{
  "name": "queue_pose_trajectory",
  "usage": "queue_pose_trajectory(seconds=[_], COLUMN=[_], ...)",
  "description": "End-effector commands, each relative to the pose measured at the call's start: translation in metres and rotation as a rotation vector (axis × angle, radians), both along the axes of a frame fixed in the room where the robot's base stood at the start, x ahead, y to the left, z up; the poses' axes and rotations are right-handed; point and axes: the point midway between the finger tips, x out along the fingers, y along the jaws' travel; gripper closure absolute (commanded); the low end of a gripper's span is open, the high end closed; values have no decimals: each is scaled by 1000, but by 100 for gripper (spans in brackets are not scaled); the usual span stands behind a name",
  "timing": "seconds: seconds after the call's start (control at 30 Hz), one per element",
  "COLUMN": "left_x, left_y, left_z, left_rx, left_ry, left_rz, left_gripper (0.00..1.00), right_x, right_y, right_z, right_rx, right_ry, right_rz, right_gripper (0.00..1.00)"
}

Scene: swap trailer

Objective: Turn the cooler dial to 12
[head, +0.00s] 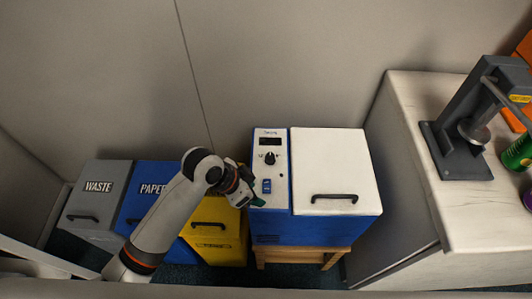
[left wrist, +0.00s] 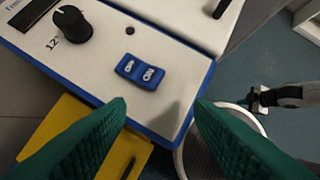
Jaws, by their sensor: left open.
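The cooler (head: 335,172) is a blue box with a white lid and a white control panel. Its black dial (head: 269,158) sits on the panel below a dark display (head: 270,141). In the left wrist view the dial (left wrist: 72,25) is at upper left, with a printed "12" beside it. A blue rocker switch (left wrist: 138,72) is nearer the fingers. My left gripper (head: 250,200) is open and empty at the panel's lower left edge, apart from the dial. Its green fingers (left wrist: 160,112) are spread in the wrist view. What seems my right gripper (left wrist: 258,102) shows small there.
Grey waste (head: 88,215), blue paper (head: 134,206) and yellow (head: 210,251) bins stand left of the cooler. A wooden stand (head: 300,254) is under it. A counter (head: 415,110) with a dark press (head: 458,150) stands right. A wall is close behind.

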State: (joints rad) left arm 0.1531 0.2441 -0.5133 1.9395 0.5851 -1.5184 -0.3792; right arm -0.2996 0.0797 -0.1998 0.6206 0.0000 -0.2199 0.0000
Motion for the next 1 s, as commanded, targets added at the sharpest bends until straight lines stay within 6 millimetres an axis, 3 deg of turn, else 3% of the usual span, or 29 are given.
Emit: queue_pose_trajectory(seconds=[0.23, 0.4, 0.6, 0.77, 1.0], left_x=[62, 102, 127, 129, 127], left_y=[-18, -8, 4, 3, -13], left_z=[37, 71, 98, 96, 59], left_rx=[50, 98, 119, 120, 119], left_ry=[-50, -60, -63, -60, -60], left_rz=[-349, -521, -600, -612, -611], left_gripper=[52, 52, 52, 52, 52], right_x=[-2, -2, -2, -2, -2], right_y=[0, 0, 0, 0, 0], right_z=[-3, -4, -5, -5, -3], right_rx=[-1, -1, -1, -1, -1], right_ry=[3, 3, 3, 3, 3], right_rz=[0, 0, 0, 0, 0], right_gripper=[100, 100, 100, 100, 100])
